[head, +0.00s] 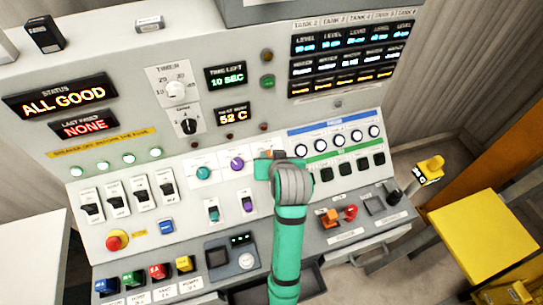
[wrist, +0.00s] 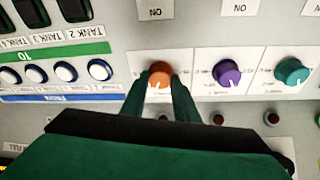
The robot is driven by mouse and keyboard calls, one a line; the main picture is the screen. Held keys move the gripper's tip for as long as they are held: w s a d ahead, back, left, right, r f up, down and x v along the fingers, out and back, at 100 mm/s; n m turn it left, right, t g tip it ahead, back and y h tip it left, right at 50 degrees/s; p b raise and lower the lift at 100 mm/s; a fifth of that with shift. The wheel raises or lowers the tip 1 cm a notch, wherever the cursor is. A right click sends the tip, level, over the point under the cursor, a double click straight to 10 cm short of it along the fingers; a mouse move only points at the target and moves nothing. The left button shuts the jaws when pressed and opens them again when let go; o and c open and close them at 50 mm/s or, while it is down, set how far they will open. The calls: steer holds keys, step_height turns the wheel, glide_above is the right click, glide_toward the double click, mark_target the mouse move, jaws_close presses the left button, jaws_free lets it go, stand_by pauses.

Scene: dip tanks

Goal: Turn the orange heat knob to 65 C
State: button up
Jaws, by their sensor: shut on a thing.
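The orange heat knob (wrist: 158,72) sits on a white plate in the sloped panel, seen in the wrist view. My gripper (wrist: 160,88) has its two dark green fingers on either side of the knob and is shut on it. A white pointer mark shows on the knob's near side, partly hidden by the fingers. In the head view my gripper (head: 272,157) and wrist cover nearly all of the knob. A small display (head: 234,115) above reads 52 C.
A purple knob (head: 237,164) and a teal knob (head: 204,173) sit left of my gripper in the head view. White round buttons (head: 341,140) and black switches (head: 345,169) lie close on its right. Toggle switches (head: 213,211) sit below.

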steer(key=m+h, duration=0.1)
steer(key=m, duration=0.5)
steer(key=shift+a+m+g, duration=0.1)
steer(key=shift+m+g, duration=0.2)
steer(key=shift+m, duration=0.1)
steer(key=m+g+h, duration=0.1)
steer(key=m, duration=0.5)
stand_by(0.3)
steer(key=o, duration=1.1)
steer(key=shift+c, duration=0.2)
